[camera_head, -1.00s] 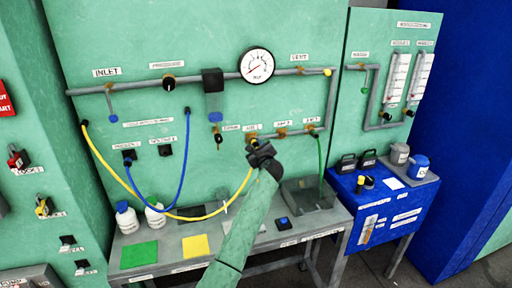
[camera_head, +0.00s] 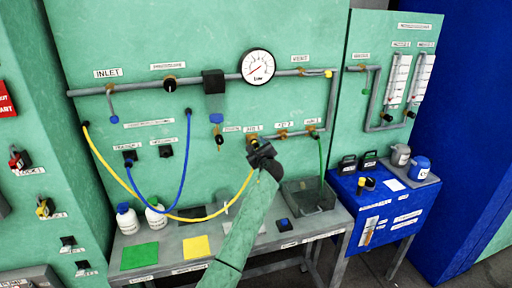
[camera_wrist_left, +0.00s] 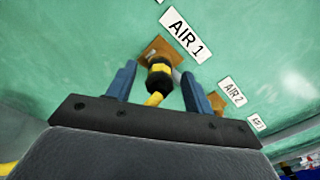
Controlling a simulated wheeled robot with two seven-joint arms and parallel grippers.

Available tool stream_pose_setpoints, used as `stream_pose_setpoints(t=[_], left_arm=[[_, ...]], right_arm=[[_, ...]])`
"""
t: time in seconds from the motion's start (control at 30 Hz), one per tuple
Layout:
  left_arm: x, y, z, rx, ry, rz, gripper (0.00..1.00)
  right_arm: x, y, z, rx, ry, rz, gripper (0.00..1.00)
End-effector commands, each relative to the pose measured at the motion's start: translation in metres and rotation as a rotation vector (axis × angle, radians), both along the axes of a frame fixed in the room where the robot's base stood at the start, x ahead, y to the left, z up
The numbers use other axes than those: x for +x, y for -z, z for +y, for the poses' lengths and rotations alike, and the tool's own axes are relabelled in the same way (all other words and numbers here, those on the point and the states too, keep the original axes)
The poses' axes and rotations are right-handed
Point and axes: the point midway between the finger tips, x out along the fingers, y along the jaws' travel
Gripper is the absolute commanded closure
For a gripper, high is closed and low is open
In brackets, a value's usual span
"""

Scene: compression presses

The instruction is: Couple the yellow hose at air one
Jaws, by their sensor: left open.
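The yellow hose (camera_head: 103,160) hangs from a point at the left of the panel and sags in a loop to the air one port. Its black end with a yellow band (camera_wrist_left: 159,76) sits at the brass air one fitting (camera_wrist_left: 158,49), under the AIR 1 label (camera_wrist_left: 186,36). The end looks lined up with the fitting; how far it is seated I cannot tell. My left gripper (camera_head: 260,152) is at this port, and in the left wrist view its two blue fingers (camera_wrist_left: 157,86) stand open either side of the hose end, with gaps. My right gripper is not in view.
The AIR 2 fitting (camera_wrist_left: 216,103) is close to the right of my left gripper. A blue hose (camera_head: 183,165) loops at the left, and a green hose (camera_head: 321,160) hangs at the right.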

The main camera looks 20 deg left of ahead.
Motion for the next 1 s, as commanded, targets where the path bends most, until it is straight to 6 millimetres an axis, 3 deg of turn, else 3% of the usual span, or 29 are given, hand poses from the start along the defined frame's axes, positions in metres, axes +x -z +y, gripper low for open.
stream_pose_setpoints(t=[0.27,0.8,1.0], left_arm=[[-0.002,0.002,-0.001,0.000,0.000,0.000,0.48],[-0.052,0.003,-0.036,-0.001,0.001,-0.002,0.48],[-0.063,0.001,-0.043,-0.001,0.000,-0.001,0.48]], right_arm=[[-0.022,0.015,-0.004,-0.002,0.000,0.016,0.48],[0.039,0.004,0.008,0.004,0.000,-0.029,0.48],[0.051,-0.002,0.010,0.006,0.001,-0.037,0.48]])
